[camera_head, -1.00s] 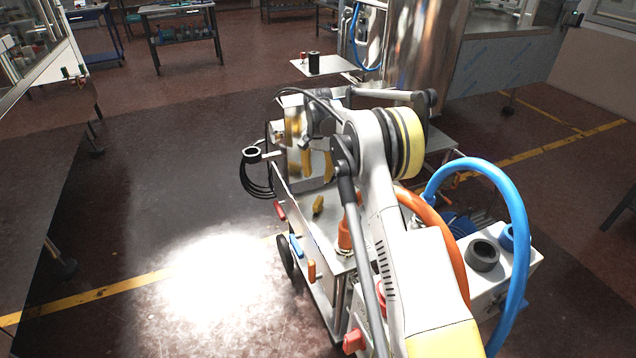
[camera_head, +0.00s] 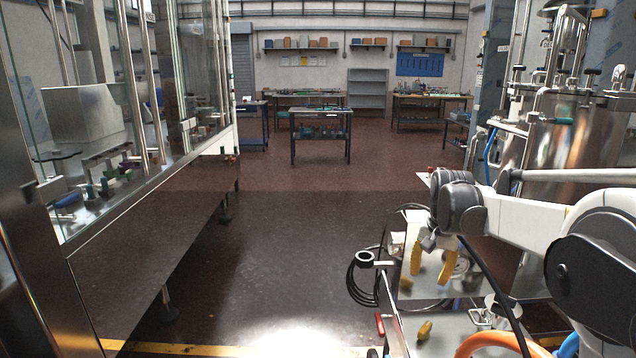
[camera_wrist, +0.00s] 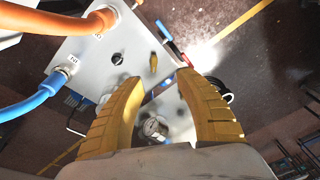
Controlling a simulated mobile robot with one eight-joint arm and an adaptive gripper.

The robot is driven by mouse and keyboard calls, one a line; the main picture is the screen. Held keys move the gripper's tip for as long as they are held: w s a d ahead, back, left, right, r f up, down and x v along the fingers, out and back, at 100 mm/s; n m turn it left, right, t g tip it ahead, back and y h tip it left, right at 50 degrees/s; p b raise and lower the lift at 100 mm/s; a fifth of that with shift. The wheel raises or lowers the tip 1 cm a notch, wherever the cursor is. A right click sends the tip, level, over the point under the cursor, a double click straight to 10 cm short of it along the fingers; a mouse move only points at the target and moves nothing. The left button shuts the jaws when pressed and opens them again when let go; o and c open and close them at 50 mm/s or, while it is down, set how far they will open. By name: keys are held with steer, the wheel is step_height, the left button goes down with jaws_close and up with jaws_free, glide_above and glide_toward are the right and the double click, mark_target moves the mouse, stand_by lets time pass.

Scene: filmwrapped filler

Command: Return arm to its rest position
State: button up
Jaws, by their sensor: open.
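My gripper (camera_head: 433,262) hangs from my arm at the right of the head view, with its yellow fingers pointing down. In the wrist view its two yellow fingers (camera_wrist: 160,112) stand apart, with nothing between them that I can see held. It is above a metal cart (camera_head: 455,328), which also shows in the wrist view (camera_wrist: 92,62). My white and dark arm reaches in from the right edge, folded close to the body.
A blue hose (camera_wrist: 28,104) and an orange hose (camera_wrist: 68,22) plug into the cart. A black cable coil (camera_head: 362,285) hangs at its left side. A glass-walled machine (camera_head: 160,190) stands at left, steel tanks (camera_head: 545,140) at right. The floor between is clear.

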steer(key=s+a+r+n+t, duration=0.1)
steer(key=s+a+r+n, duration=0.15)
steer(key=s, duration=0.65)
steer(key=s+a+r+n+t, duration=0.1)
steer(key=s+a+r+t, duration=0.2)
steer(key=s, duration=0.6)
steer(key=s+a+f+n, duration=0.1)
steer(key=s+f, duration=0.1)
steer(key=s, duration=0.4)
steer(key=s+a+f+n, duration=0.1)
steer(key=s+a+f, duration=0.1)
steer(key=s, duration=0.4)
steer(key=shift+s+a+f+t, duration=0.15)
steer(key=shift+s+f+t, duration=0.25)
